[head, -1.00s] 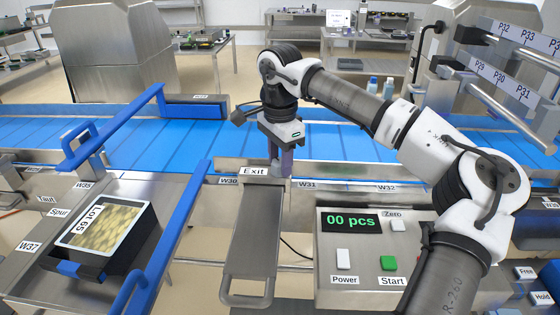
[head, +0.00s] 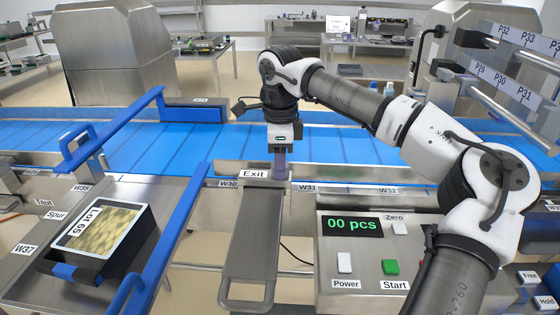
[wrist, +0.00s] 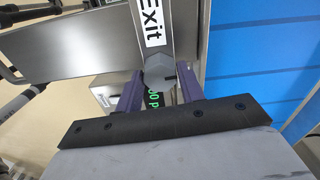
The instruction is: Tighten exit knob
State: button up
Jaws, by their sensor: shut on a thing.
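In the head view my gripper (head: 280,165) points straight down just right of the "Exit" label (head: 254,174), at the near edge of the blue conveyor. The knob is hidden behind the fingers there.
A grey exit chute (head: 252,235) slopes toward me below the label. A counter box (head: 361,262) with a "00 pcs" display stands to the right. A filled black tray (head: 104,232) labelled Lot 65 and blue guide rails (head: 180,230) are at left.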

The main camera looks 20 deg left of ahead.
dwell(0.3)
jog(key=o, duration=1)
jog(key=shift+r, duration=0.1)
notch_tip(320, 180, up, 14)
jog(key=b, duration=0.1)
jog(key=shift+f, duration=0.2)
